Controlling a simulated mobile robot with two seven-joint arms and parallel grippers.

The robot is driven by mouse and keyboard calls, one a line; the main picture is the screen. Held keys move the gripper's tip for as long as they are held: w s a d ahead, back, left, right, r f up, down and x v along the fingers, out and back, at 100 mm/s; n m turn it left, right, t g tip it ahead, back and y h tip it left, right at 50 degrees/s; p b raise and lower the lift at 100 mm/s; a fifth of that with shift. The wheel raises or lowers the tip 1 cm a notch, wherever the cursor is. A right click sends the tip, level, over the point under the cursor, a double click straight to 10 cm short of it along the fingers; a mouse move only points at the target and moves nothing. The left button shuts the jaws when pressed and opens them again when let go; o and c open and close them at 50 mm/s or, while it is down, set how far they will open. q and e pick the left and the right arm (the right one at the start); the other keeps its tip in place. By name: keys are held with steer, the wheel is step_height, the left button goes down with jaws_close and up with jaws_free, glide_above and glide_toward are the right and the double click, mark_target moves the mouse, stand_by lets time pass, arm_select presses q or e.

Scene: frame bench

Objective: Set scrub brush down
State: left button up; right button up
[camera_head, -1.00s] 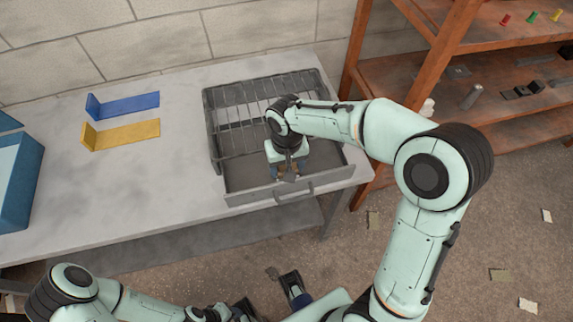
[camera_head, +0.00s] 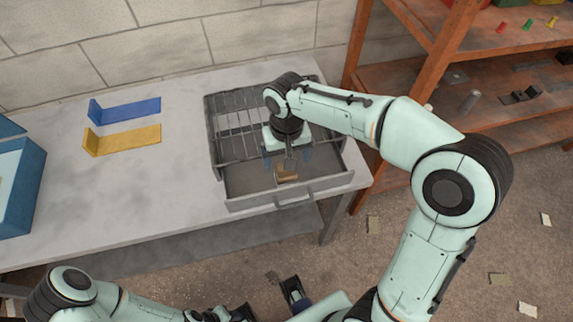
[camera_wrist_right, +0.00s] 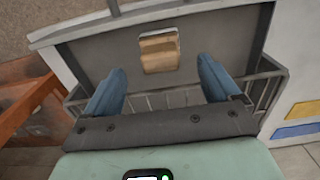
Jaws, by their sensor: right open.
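The scrub brush (camera_head: 287,174), a small brown block, lies on the floor of the pulled-out grey drawer (camera_head: 245,180), near its front. It also shows in the right wrist view (camera_wrist_right: 160,52), on the bare drawer floor. My right gripper (camera_head: 287,159) is open above the drawer, just behind the brush. In the right wrist view, its two blue fingers (camera_wrist_right: 161,80) stand wide apart with nothing between them, clear of the brush. My left gripper is low at the bottom edge of the head view, partly cut off, and its jaw state is unclear.
A wire rack (camera_head: 232,120) covers the rear of the drawer. Blue (camera_head: 130,108) and yellow (camera_head: 128,138) angled brackets lie on the grey bench (camera_head: 130,185). A blue bin (camera_head: 20,185) stands at the left. A wooden shelf (camera_head: 435,72) stands at the right.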

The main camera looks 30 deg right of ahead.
arm_select(q)
steer(key=shift+w+r+p, duration=0.15)
steer(key=shift+r+p, duration=0.15)
steer(key=shift+r, duration=0.1)
arm_select(e)
steer(key=shift+r, duration=2.35)
